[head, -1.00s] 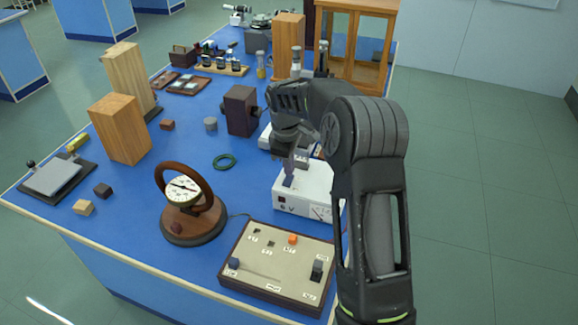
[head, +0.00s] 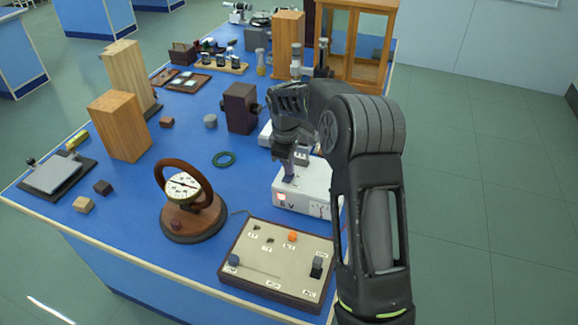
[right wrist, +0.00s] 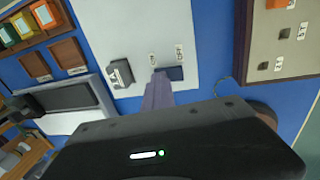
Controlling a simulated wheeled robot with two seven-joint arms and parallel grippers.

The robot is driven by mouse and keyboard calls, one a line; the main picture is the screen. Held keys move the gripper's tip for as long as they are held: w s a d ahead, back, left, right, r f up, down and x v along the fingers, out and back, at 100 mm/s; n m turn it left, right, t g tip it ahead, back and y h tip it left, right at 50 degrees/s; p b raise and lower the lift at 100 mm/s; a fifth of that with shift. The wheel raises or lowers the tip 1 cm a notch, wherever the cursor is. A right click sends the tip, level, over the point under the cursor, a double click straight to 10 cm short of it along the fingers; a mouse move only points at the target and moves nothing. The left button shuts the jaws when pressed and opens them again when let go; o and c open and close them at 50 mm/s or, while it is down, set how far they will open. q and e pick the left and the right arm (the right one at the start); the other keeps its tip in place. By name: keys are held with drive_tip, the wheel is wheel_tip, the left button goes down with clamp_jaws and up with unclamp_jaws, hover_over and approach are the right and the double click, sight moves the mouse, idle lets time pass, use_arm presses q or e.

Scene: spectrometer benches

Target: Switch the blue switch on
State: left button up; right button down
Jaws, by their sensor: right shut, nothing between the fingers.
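A white box (head: 310,190) stands at the table's right side, with a meter and a small red spot (head: 281,197) on its front. In the right wrist view its white top (right wrist: 135,35) carries a dark blue switch (right wrist: 174,72) and a black switch (right wrist: 120,73), each with small labels. My right gripper (head: 288,177) is shut and empty above the box's top. In the right wrist view its fingertips (right wrist: 158,76) are right at the blue switch and partly cover it; contact cannot be told. The left gripper is not in view.
A control panel (head: 262,262) with an orange knob lies in front of the white box. A round dial meter (head: 190,225) stands to its left.

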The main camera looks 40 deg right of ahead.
sight(287, 179)
drive_tip(key=shift+s+a+f, duration=0.35)
drive_tip(key=shift+a, duration=0.05)
drive_tip(key=shift+s+a+r, duration=0.15)
drive_tip(key=shift+s+a, duration=0.05)
drive_tip(key=shift+a, duration=0.1)
drive_tip(key=shift+w+r+p, duration=0.1)
drive_tip(key=shift+r+p, duration=0.25)
drive_tip(key=shift+r, duration=0.2)
drive_tip(key=r+p, duration=0.1)
drive_tip(key=r, duration=0.1)
drive_tip(key=r+p, duration=0.1)
drive_tip(key=r, duration=0.1)
drive_tip(key=shift+s+a, duration=0.2)
wheel_tip(287, 179, up, 9)
drive_tip(key=a+b, duration=0.1)
drive_tip(key=b, duration=0.1)
drive_tip(key=shift+s, duration=0.4)
